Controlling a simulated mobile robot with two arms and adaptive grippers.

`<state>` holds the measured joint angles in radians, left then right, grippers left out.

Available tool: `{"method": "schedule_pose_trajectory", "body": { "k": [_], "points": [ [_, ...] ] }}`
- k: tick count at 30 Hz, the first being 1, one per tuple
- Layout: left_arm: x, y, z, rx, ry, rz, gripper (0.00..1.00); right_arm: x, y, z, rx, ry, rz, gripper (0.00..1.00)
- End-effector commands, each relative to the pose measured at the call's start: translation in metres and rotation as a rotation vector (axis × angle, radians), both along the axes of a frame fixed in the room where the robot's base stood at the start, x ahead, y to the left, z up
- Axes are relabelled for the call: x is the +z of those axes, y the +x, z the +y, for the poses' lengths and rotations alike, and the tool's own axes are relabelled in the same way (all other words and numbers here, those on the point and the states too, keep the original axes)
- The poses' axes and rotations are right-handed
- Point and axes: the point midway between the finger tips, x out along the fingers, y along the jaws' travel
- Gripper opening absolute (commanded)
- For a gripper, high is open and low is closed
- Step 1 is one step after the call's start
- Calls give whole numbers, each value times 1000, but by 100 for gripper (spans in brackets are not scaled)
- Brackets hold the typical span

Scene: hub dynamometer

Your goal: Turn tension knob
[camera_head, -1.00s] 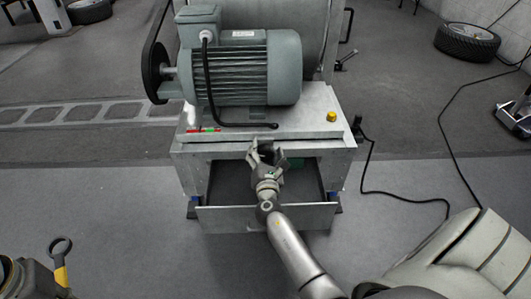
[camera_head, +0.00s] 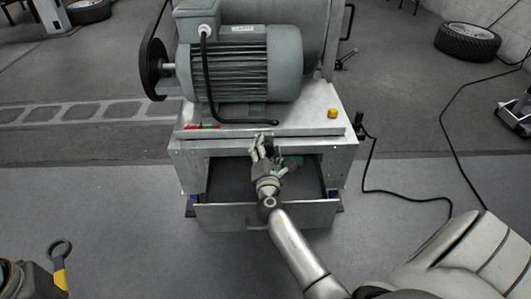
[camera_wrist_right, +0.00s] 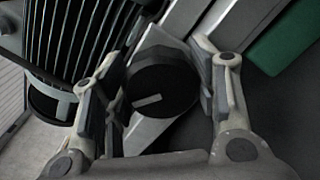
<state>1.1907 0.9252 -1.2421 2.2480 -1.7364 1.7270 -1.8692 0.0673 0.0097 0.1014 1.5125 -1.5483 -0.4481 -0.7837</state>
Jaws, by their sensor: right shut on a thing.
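The tension knob (camera_wrist_right: 160,89) is a round black knob with a pale pointer line on its face, best seen in the right wrist view. It sits on a light metal bracket (camera_wrist_right: 152,48). My right gripper (camera_wrist_right: 162,92) has its fingers on either side of the knob and is shut on it. In the head view my right gripper (camera_head: 262,147) reaches to the front of the metal machine base (camera_head: 262,212), just under its top edge, and hides the knob there. The pointer line slants a little up to the right in the wrist view.
A grey motor (camera_head: 245,65) with a black cable stands on the base. A yellow button (camera_head: 333,113) is at its right. A black cable (camera_head: 400,197) runs over the floor at right.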

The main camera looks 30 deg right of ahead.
Motion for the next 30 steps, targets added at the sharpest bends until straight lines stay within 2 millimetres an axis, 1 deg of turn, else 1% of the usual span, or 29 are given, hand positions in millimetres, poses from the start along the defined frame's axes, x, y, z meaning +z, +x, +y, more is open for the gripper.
{"method": "schedule_pose_trajectory", "body": {
  "k": [1, 15, 24, 30],
  "points": [
    [-7, 0, 0, 0, 0, -1, 0, -4, 0, 0, -1, 37, -25, 30],
    [-41, 0, 0, 0, 0, -1, 0, -6, -1, -2, -2, 420, -259, 30],
    [-57, 0, 0, 0, 0, -1, 0, -6, -1, -2, -2, 627, -384, 30],
    [-63, 0, 0, 0, 0, -1, 0, -6, -1, -2, -2, 718, -439, 30]
  ]
}}
